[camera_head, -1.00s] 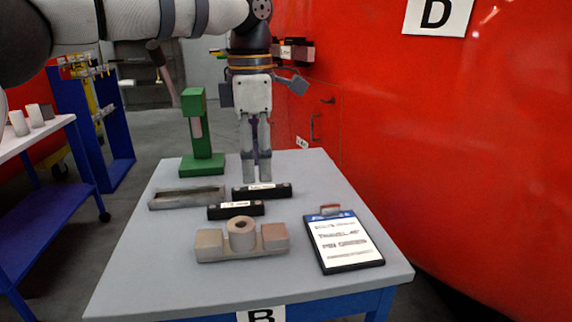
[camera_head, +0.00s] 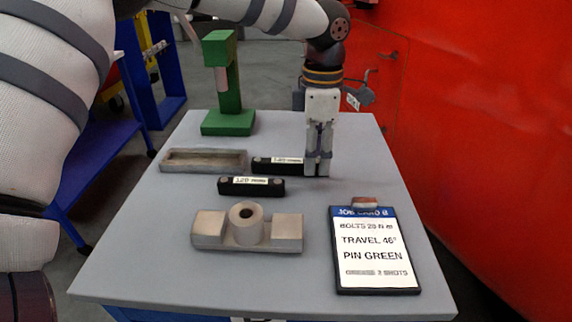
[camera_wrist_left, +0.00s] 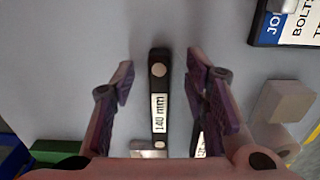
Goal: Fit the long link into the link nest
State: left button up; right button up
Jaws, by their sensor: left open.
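The long link is a black bar labelled 140 mm (camera_head: 274,166), lying on the table behind a second black link (camera_head: 251,186). In the left wrist view the long link (camera_wrist_left: 159,85) runs between my spread fingers, apart from both. My left gripper (camera_head: 318,173) is open and points down at the right end of the long link, hiding that end in the head view. The link nest appears to be the grey, shallow, empty trough (camera_head: 203,167) left of the long link. The second link's label is partly hidden by a finger in the wrist view. My right gripper is not visible.
A grey block with a round hollow boss (camera_head: 247,225) stands at the front. A job card (camera_head: 372,250) lies at the right. A green stand (camera_head: 228,122) rises behind the trough. The table (camera_head: 150,265) is bare at front left and back right.

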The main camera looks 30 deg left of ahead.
pick_arm(q)
jog(key=shift+f, duration=0.55)
grip_shut()
jog(key=shift+w+r, duration=0.1)
jog(key=shift+r, duration=0.05)
